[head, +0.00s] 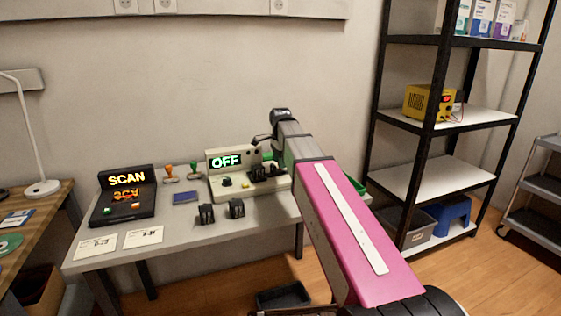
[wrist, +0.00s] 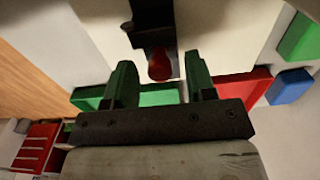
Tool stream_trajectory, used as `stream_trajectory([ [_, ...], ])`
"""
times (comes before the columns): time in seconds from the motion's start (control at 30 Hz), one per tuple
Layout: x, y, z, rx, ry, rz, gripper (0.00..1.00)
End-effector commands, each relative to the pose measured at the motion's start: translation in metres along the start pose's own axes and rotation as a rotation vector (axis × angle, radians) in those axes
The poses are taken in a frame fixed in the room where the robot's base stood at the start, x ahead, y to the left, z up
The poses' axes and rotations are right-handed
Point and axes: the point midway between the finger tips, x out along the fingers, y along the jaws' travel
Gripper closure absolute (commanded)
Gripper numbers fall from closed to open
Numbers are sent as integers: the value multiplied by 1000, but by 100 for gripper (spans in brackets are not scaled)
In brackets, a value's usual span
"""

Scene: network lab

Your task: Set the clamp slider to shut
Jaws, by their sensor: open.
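A cream device (head: 218,184) with a lit OFF display (head: 225,161) stands on the grey table. In the wrist view a red-tipped black handle (wrist: 160,66), apparently the clamp slider, shows above a green strip (wrist: 158,95) on the left and a red strip (wrist: 258,84) on the right. My gripper (wrist: 162,80) is open, its two green fingers on either side of the red tip with a gap each side. I cannot tell whether they are deep enough around it. In the head view my arm largely hides the gripper and the device's right part.
A black box with a lit SCAN display (head: 126,177) stands at the table's left. Two small black blocks (head: 206,213) and paper cards (head: 95,246) lie near the front edge. Two stamps (head: 169,172) stand behind. A black shelf rack (head: 436,125) stands at the right.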

Motion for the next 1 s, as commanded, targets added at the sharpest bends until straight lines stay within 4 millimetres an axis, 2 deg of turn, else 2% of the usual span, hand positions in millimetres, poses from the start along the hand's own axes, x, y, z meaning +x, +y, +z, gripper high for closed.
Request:
stream_trajectory([
  [0.13,0,0,0,0,0,0,49],
  [0.17,0,0,0,0,0,0,56],
  [0.3,0,0,0,0,0,0,100],
  [0.5,0,0,4,-1,0,0,100],
  [0.77,0,0,32,-2,0,0,100],
  [1.0,-1,0,34,-2,-5,-1,100],
])
